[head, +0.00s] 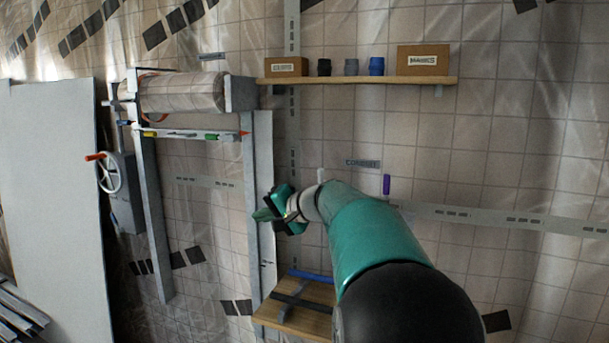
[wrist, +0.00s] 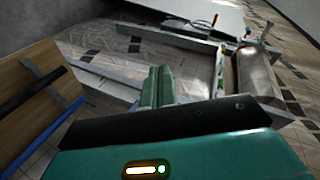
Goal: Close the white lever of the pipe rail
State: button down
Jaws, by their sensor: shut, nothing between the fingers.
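A label plate (head: 362,162) is on the tiled wall right of the middle of the head view. Below it a small upright white piece (head: 320,175), which looks like the white lever, shows just above my arm. A purple upright handle (head: 387,185) stands to its right. My arm hides most of what lies between and below them, so the pipe rail cannot be made out. My gripper (head: 265,214) is left of the white piece, apart from it, in front of the grey upright post. Its green fingers are together and empty in the wrist view (wrist: 158,87).
A metal frame (head: 147,190) with a large roll (head: 180,92) and a handwheel (head: 110,173) stands left. A wall shelf (head: 360,81) holds boxes and cups. A low wooden board (head: 310,317) is below my gripper. A pale panel (head: 55,200) is far left.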

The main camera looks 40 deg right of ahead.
jog(key=s+d+r+m+t+h, duration=0.1)
jog(key=s+d+m+t+h, duration=0.1)
jog(key=d, duration=1.2)
jog(key=s+d+r+m+t+h, duration=0.2)
jog(key=d+m+t+h, duration=0.1)
jog(key=d, duration=1.1)
jog(key=shift+s+r+m+t, duration=0.25)
jog(key=shift+m+t, duration=0.25)
jog(key=shift+m, duration=0.1)
jog(key=w, duration=1)
jog(key=shift+d+r, duration=0.25)
jog(key=shift+r, duration=0.15)
